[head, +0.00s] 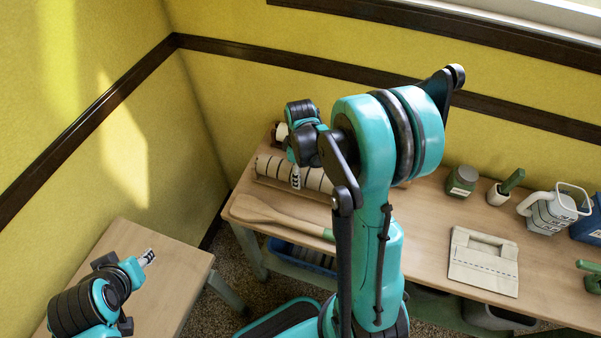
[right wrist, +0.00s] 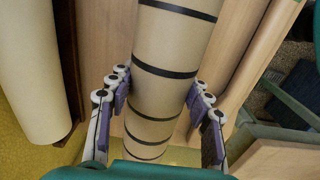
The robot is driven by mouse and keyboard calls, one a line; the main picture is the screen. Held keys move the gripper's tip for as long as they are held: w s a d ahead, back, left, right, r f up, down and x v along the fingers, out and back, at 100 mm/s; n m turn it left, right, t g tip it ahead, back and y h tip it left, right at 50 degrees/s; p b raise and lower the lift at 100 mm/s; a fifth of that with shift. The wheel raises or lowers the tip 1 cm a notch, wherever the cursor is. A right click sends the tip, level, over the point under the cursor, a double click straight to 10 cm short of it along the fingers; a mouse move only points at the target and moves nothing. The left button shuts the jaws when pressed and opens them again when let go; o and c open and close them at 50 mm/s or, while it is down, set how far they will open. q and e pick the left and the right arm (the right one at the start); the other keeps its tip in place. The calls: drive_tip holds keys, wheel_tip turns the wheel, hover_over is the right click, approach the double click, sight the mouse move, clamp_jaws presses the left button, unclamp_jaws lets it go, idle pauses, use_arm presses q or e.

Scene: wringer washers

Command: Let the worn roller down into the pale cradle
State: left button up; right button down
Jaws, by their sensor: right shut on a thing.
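The worn roller (head: 313,178), cream with dark bands, lies lengthwise along the back left of the long bench. My right gripper (head: 296,178) reaches down over it, and in the right wrist view its fingers stand on both sides of the roller (right wrist: 168,62), shut on it. The pale cradle (head: 287,190) shows as a light wooden edge just below the roller; the roller covers most of it. I cannot tell whether the roller touches it. My left gripper (head: 147,257) is empty above the small side table; its finger opening is too small to judge.
A plain cream roller in a dark brown cradle lies alongside, in the right wrist view (right wrist: 32,75). A wooden paddle (head: 262,211) lies in front of the pale cradle.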

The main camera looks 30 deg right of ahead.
drive_tip(key=shift+f, duration=0.1)
drive_tip(key=shift+f+b, duration=0.55)
drive_tip(key=shift+b, duration=0.05)
drive_tip(key=c, duration=0.6)
unclamp_jaws()
drive_tip(key=shift+r, duration=0.15)
drive_tip(key=shift+r+p, duration=3.45)
drive_tip(key=shift+r, duration=1)
drive_tip(key=shift+a, duration=0.1)
